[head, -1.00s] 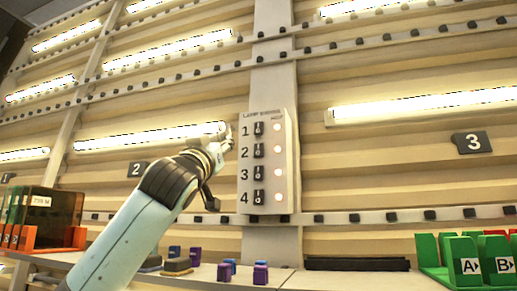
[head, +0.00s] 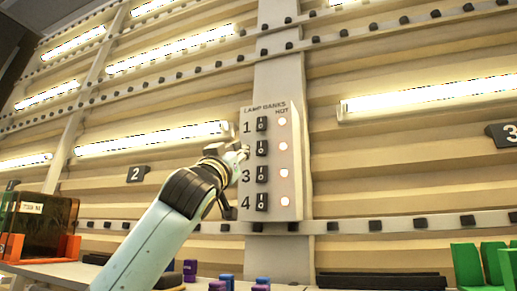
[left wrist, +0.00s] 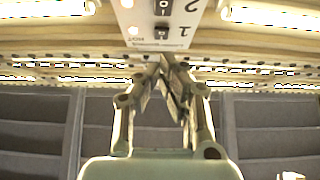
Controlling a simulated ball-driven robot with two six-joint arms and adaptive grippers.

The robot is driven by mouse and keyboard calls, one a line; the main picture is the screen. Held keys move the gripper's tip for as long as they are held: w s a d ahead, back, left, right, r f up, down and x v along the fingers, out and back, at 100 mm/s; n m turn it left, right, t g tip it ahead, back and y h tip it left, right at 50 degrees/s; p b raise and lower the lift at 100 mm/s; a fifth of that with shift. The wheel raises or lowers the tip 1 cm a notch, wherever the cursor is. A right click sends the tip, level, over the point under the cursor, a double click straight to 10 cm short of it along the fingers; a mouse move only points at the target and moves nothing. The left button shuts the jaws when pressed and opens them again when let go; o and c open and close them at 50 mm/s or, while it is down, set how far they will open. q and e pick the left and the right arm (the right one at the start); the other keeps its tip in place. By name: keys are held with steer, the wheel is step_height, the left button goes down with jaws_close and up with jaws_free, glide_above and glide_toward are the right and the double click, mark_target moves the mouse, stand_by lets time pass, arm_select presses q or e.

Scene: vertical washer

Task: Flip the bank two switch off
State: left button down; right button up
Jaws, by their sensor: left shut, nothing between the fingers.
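The white lamp banks panel (head: 272,213) hangs on a post, with rows numbered 1 to 4, each with a black rocker switch and a lit round light. The bank two switch (head: 262,147) is second from the top, and its light (head: 282,147) is lit. Its rocker position is too small to tell. My left gripper (head: 244,150) is shut and empty, its tips just left of the row two switch in the picture; contact cannot be told. In the left wrist view the panel (left wrist: 150,35) appears upside down beyond the shut fingers (left wrist: 165,60). My right gripper is not in view.
Lit lamp tubes (head: 150,138) line the slatted wall, with a "2" tag (head: 136,174) at left. Below are a counter with blue and purple blocks (head: 217,285), an orange-framed dark bin (head: 45,225) and green bins (head: 468,265).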

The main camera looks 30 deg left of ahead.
arm_select(q)
steer(key=p, duration=0.4)
glide_toward(263, 142)
step_height(263, 142, up, 4)
steer(key=w, duration=0.2)
steer(key=w+a+f, duration=0.1)
steer(key=w, duration=0.1)
steer(key=shift+f, duration=0.1)
